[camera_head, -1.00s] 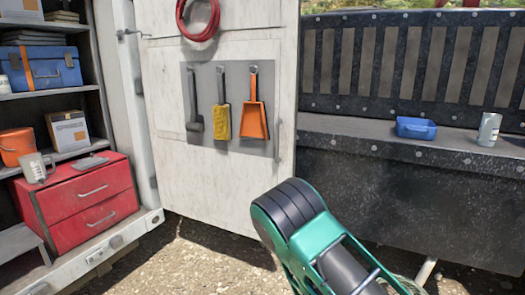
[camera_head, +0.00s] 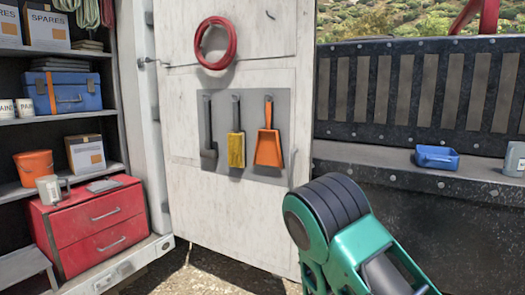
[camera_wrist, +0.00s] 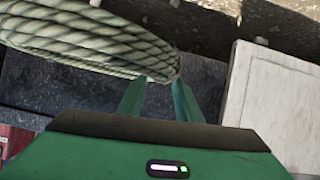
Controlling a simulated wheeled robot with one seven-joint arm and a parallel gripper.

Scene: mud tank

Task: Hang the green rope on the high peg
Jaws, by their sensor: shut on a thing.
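My gripper (camera_wrist: 160,82) is shut on a coil of pale grey-green rope (camera_wrist: 85,40) in the wrist view. The coil spreads to the upper left from the fingertips, and part of it is outside the picture. In the head view my arm reaches in from the lower right, with the gripper and held rope out of sight. A small dark hook-like peg (camera_head: 270,15) sticks out near the top of the white door, bare, right of and above the hanging red coil (camera_head: 220,43).
A board with an orange dustpan (camera_head: 268,148) and yellow brush (camera_head: 236,150) hangs on the door. Left are shelves, a red drawer chest (camera_head: 92,225) and hanging rope coils (camera_head: 88,12). A ledge at right carries a blue box (camera_head: 437,157) and a can (camera_head: 515,158).

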